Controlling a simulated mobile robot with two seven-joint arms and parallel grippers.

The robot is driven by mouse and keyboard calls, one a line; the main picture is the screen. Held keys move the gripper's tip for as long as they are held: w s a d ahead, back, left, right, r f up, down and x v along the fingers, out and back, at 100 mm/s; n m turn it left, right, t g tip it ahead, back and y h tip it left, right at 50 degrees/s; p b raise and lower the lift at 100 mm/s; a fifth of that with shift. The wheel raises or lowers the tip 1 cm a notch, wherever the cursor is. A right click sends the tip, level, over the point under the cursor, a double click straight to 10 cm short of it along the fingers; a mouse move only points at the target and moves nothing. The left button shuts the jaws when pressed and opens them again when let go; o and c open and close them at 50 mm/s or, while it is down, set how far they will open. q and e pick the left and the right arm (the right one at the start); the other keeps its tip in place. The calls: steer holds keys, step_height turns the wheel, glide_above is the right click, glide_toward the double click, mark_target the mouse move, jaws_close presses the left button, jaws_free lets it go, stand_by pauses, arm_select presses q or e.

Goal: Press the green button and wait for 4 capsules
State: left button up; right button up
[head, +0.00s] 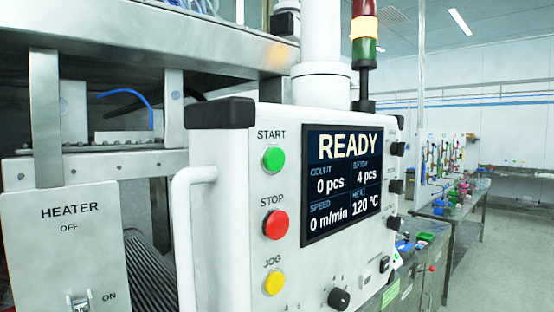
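The green START button (273,159) is on the left part of the white control panel (240,255) in the head view. Nothing touches it. The red STOP button (275,224) and the yellow JOG button (274,282) are below it. The screen (343,182) reads READY, count 0 pcs, batch 4 pcs, speed 0 m/min and 120 °C. No capsules can be made out. Neither of my grippers is in view.
A white handle (186,240) sticks out at the panel's left side. A heater box (68,250) with a switch is at the left. A signal tower (365,40) stands behind the panel. Benches with small items (460,205) and open floor are at the right.

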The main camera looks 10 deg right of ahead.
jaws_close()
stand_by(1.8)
